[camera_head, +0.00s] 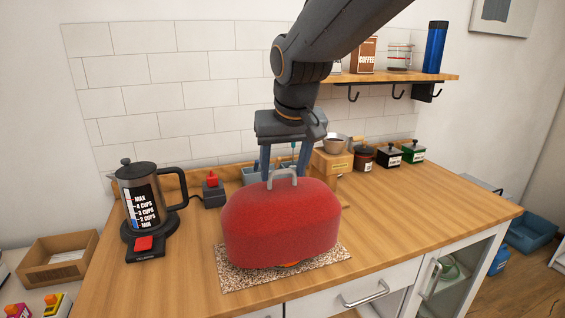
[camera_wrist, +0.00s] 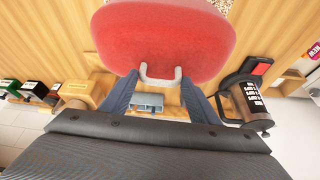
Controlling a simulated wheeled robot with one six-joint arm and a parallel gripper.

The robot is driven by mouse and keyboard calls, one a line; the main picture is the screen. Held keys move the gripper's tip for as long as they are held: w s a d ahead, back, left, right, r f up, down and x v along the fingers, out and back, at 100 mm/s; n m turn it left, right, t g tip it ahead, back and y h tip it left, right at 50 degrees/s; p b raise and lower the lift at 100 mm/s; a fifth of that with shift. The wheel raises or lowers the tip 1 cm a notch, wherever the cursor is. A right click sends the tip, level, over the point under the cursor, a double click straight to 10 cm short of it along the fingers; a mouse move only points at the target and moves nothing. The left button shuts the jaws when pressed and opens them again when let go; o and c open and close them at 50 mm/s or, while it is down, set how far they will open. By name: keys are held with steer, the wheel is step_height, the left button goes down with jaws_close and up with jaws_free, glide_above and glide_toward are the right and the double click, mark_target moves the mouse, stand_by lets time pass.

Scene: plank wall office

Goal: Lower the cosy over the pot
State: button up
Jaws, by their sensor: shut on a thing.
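The red cosy (camera_head: 282,222) has a grey loop handle (camera_head: 283,178) on top. It sits upright over a speckled mat (camera_head: 235,281) on the counter. A small orange piece (camera_head: 289,264) shows under its front lower edge; the rest of what is beneath, including any pot, is hidden. My gripper (camera_head: 280,178) is above the cosy, pointing down, shut on the handle. In the wrist view the cosy (camera_wrist: 165,45) fills the top middle, and its handle (camera_wrist: 160,78) lies between my fingertips. I cannot tell whether the cosy's rim touches the mat.
A kettle-like glass jug (camera_head: 140,195) stands on a black base at left. A small box with a red top (camera_head: 212,190) is behind the cosy. Jars (camera_head: 389,156) and a wooden box (camera_head: 332,160) line the back. The counter's front right is clear.

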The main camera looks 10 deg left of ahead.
mark_target(283, 187)
steer(key=shift+f+b, duration=0.75)
steer(key=shift+f, duration=1.15)
steer(key=o, duration=1.5)
